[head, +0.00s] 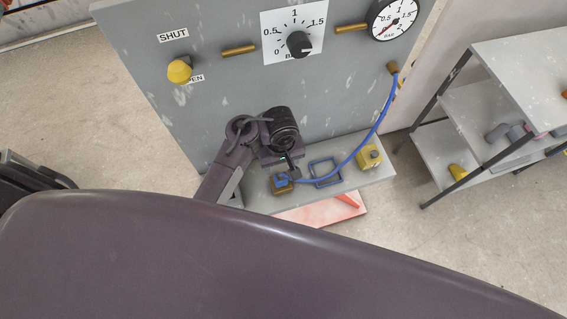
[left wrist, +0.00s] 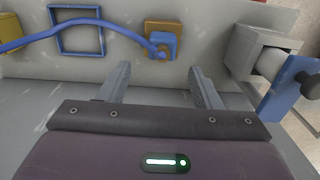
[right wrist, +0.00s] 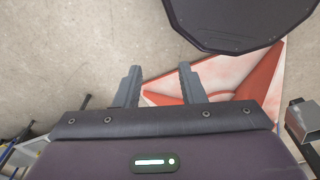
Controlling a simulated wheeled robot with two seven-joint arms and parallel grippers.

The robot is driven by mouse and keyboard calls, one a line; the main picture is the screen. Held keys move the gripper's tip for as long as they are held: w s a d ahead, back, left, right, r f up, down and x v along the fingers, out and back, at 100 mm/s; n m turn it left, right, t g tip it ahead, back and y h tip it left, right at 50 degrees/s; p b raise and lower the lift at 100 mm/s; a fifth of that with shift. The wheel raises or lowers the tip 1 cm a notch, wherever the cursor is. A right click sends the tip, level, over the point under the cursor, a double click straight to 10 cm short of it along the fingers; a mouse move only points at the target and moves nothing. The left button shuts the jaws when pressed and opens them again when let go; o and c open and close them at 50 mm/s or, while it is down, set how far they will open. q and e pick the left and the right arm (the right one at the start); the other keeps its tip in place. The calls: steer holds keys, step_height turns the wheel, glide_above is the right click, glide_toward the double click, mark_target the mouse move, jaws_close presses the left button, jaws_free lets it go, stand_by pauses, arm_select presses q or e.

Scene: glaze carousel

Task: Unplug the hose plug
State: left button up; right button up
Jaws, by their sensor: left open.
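The blue hose plug (head: 281,181) sits in a brass-coloured socket (head: 284,191) on the grey ledge of the panel. The blue hose (head: 372,138) runs from it in a curve up to a brass fitting beside the gauge. In the left wrist view the plug (left wrist: 164,47) is beyond my fingertips, roughly between their lines. My left gripper (left wrist: 159,72) is open and empty, apart from the plug; in the head view it (head: 291,170) is close above it. My right gripper (right wrist: 160,78) is open and empty over the floor, hidden in the head view.
A blue square frame (head: 313,166) and a yellow box (head: 370,157) are on the ledge right of the plug. A yellow valve knob (head: 179,71), black dial (head: 299,44) and gauge (head: 394,17) are on the panel. A shelf rack (head: 480,101) stands at right. A red-and-white board (right wrist: 235,78) lies low.

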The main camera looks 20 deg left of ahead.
mark_target(280, 175)
arm_select(q)
steer(key=shift+r, duration=0.15)
steer(key=shift+s, duration=0.15)
steer(key=shift+s+r, duration=0.15)
steer(key=shift+s, duration=0.1)
steer(key=shift+w+f, duration=0.1)
steer(key=shift+f, duration=0.3)
step_height(280, 175, down, 4)
steer(key=shift+a+f, duration=0.1)
steer(key=shift+f, duration=0.15)
step_height(280, 175, down, 3)
steer(key=shift+r+b, duration=0.2)
steer(key=shift+b, duration=0.75)
steer(key=shift+f+b, duration=0.35)
steer(key=shift+f, duration=0.3)
arm_select(e)
steer(key=shift+s+a+f, duration=0.1)
steer(key=shift+s+f, duration=0.2)
steer(key=shift+f, duration=0.35)
steer(key=shift+s+f, duration=0.3)
steer(key=shift+f, duration=0.3)
steer(key=shift+s+r, duration=0.1)
steer(key=shift+r, duration=0.1)
